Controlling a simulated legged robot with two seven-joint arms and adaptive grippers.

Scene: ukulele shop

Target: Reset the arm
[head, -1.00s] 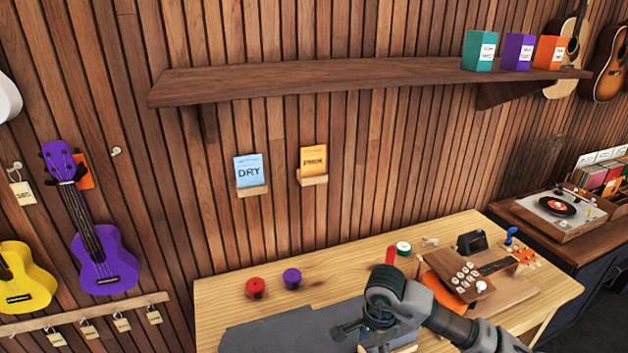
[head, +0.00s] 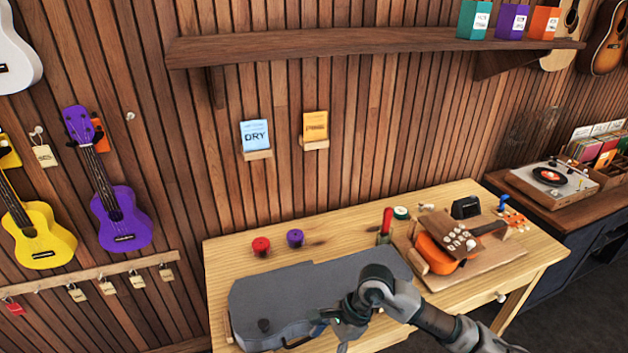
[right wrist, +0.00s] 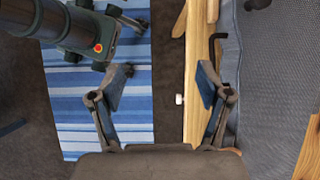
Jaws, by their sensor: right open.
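My right arm comes in from the lower right of the head view. Its right gripper (head: 338,328) hangs near the front edge of the workbench (head: 225,258), by the front of the dark grey case (head: 290,285). In the right wrist view the right gripper (right wrist: 165,75) has its two fingers spread wide with nothing between them. Beneath it I see the bench edge, the grey case (right wrist: 275,90) and a blue striped rug (right wrist: 95,95). My left gripper is not visible in the head view.
An orange ukulele (head: 436,254) lies on a wooden board on the bench. Red (head: 261,246) and purple (head: 295,238) round items stand behind the case. A turntable (head: 550,178) sits on the right cabinet. A shelf (head: 350,47) and hanging ukuleles line the wall.

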